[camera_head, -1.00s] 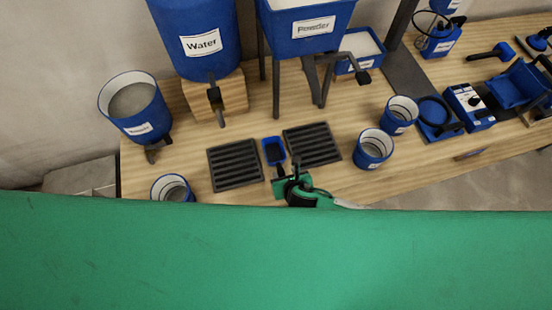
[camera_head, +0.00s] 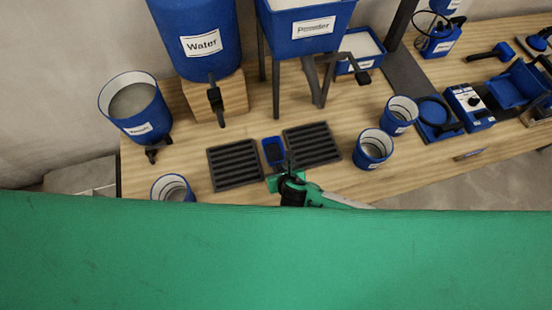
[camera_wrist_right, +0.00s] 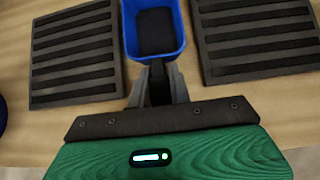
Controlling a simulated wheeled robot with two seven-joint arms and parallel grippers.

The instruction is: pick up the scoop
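The blue scoop (camera_head: 273,152) lies between two dark ribbed mats on the wooden table, its pan open upward and dark inside. In the right wrist view its pan (camera_wrist_right: 154,30) is at the top, with the dark handle (camera_wrist_right: 158,82) toward me. My right gripper (camera_head: 288,168) is at the handle end of the scoop. In the wrist view the grey fingers of my right gripper (camera_wrist_right: 158,88) sit close on both sides of the handle and look shut on it. The fingertips are partly hidden. My left gripper is not in view.
Ribbed mats (camera_head: 236,164) (camera_head: 312,145) lie close on both sides. Blue cups (camera_head: 373,150) (camera_head: 172,189) stand near the front. A Water container (camera_head: 205,40) and a Powder hopper (camera_head: 310,28) stand behind. A green surface (camera_head: 270,255) fills the foreground.

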